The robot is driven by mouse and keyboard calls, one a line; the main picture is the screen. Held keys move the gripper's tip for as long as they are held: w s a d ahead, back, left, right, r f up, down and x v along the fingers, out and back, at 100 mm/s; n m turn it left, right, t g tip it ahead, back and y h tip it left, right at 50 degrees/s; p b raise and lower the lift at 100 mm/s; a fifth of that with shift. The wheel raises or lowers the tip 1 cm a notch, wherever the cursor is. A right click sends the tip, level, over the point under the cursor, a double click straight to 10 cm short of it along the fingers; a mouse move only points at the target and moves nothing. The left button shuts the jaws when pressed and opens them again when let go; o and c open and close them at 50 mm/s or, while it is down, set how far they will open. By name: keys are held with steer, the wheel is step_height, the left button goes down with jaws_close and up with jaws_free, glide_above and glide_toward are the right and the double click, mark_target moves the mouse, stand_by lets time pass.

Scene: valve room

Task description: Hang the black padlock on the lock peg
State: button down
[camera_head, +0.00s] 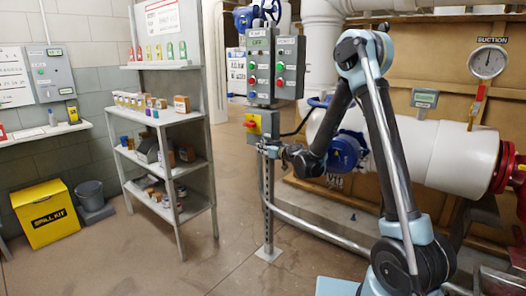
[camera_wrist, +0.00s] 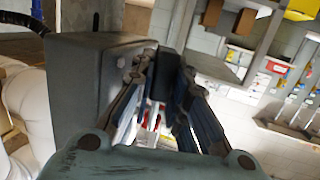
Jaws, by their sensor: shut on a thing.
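My gripper (camera_head: 265,149) is at the post under the control boxes, just below the yellow panel with the red knob (camera_head: 252,125). In the wrist view, my gripper (camera_wrist: 164,84) has its two fingers closed around a dark block, which looks like the black padlock (camera_wrist: 162,82). Its shackle cannot be made out. A grey box (camera_wrist: 88,85) stands close beside the left finger, and I cannot tell whether they touch. I cannot pick out the lock peg in either view. In the head view the held padlock is too small to tell apart from the gripper.
Grey control boxes (camera_head: 275,66) sit on a perforated post (camera_head: 268,210). Shelves (camera_head: 166,122) with coloured tags and small boxes stand to the left. A yellow spill kit (camera_head: 45,212) and bucket (camera_head: 92,196) are on the floor. A white pipe (camera_head: 420,142) runs behind my arm.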

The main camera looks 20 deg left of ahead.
steer(key=shift+w+d+f, duration=0.2)
steer(key=shift+w+f, duration=0.25)
steer(key=shift+f, duration=0.15)
stand_by(1.3)
steer(key=c, duration=1.5)
jaws_free()
steer(key=shift+d, duration=0.15)
